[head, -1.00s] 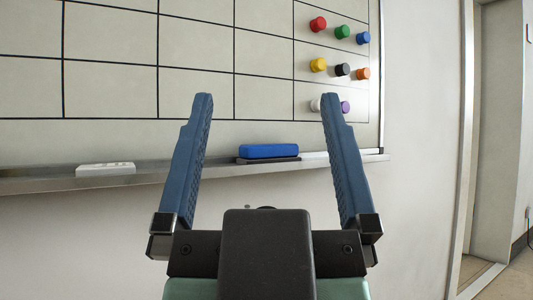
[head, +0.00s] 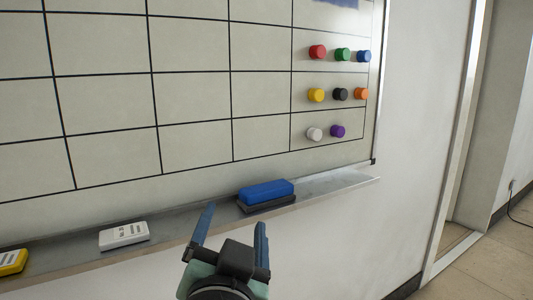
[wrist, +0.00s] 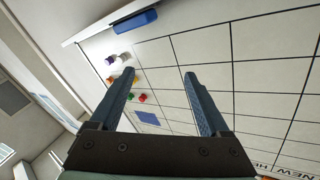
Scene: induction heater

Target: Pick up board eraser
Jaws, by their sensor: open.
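The board eraser (head: 266,190), a blue block on a dark base, lies on the metal ledge (head: 335,184) under the whiteboard. My gripper (head: 235,216) is open and empty, with its blue fingers pointing up toward the ledge. In the head view the fingertips appear just below and left of the eraser, apart from it. In the wrist view the eraser (wrist: 135,21) shows at the top, beyond the open gripper (wrist: 159,74) and slightly left of its middle.
A white block (head: 123,236) and a yellow one (head: 13,262) lie on the ledge to the left. Several coloured magnets (head: 340,94) sit on the gridded whiteboard (head: 190,100) above. The ledge right of the eraser is clear. A doorway stands at the right.

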